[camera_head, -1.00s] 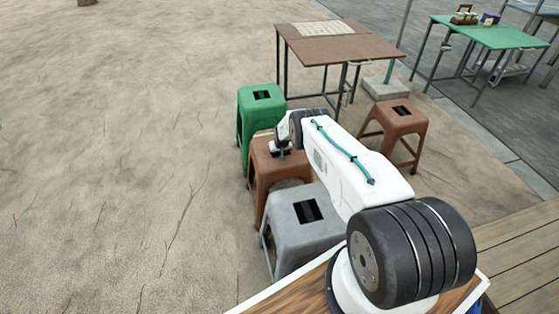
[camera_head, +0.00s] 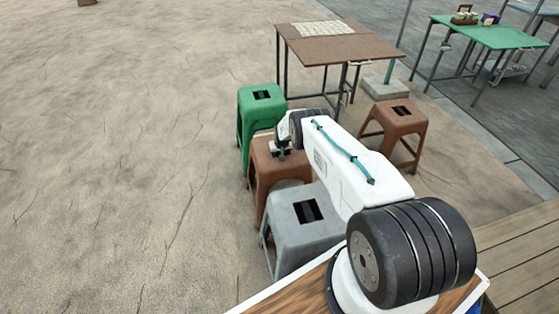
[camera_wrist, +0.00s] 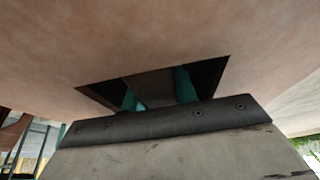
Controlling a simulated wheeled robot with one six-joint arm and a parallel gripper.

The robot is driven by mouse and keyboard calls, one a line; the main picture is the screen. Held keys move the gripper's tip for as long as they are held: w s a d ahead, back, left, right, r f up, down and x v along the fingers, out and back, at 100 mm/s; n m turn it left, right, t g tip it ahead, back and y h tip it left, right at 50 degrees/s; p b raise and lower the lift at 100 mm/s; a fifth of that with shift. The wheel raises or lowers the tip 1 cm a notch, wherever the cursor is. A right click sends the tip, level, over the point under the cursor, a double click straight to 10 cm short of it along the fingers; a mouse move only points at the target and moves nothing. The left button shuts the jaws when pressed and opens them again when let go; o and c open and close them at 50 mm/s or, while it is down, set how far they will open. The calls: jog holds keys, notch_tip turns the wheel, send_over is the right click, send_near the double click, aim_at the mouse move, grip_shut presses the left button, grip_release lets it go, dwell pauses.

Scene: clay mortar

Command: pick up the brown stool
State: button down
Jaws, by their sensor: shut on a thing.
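The brown stool (camera_head: 268,176) stands between the green stool and the grey stool in the head view. My gripper (camera_head: 281,155) points down onto its seat, and my wrist hides the far right part of the seat. In the wrist view the seat (camera_wrist: 150,40) fills the top of the picture, close to the gripper. My gripper's teal fingers (camera_wrist: 158,91) reach into the dark slot in the seat. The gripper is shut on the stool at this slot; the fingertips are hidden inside. I cannot tell whether the stool's feet are off the ground.
The green stool (camera_head: 262,97) stands just behind and the grey stool (camera_head: 300,240) just in front, both very near. Another brown stool (camera_head: 398,120) stands to the right, beyond my arm. A brown table (camera_head: 345,50) is behind. Open ground lies to the left.

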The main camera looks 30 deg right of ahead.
dwell(0.5)
jog(key=shift+w+d+r, duration=0.1)
jog(key=shift+r, duration=0.15)
